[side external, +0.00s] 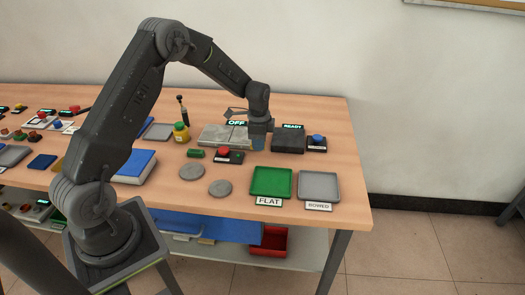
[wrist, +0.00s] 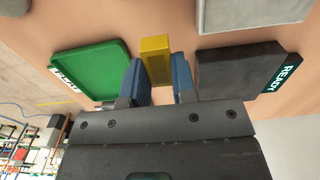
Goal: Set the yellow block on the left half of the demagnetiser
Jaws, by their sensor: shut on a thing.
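My gripper (side external: 258,146) points down over the table, between the OFF plate and the dark READY box, in the side view. In the wrist view its two blue-padded fingers (wrist: 154,78) are shut on the yellow block (wrist: 156,52), which sticks out past the tips. The block is hidden by the fingers in the side view. The pale grey plate (side external: 213,135) with an OFF display and a line across its top looks like the demagnetiser. It lies just left of my gripper. A grey corner, likely of this plate, shows in the wrist view (wrist: 255,12).
The dark READY box (side external: 288,142) is right of my gripper and also shows in the wrist view (wrist: 235,70). A green FLAT tray (side external: 270,182) and a grey BOWED tray (side external: 318,185) lie in front. A red button (side external: 224,152) stands before the plate.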

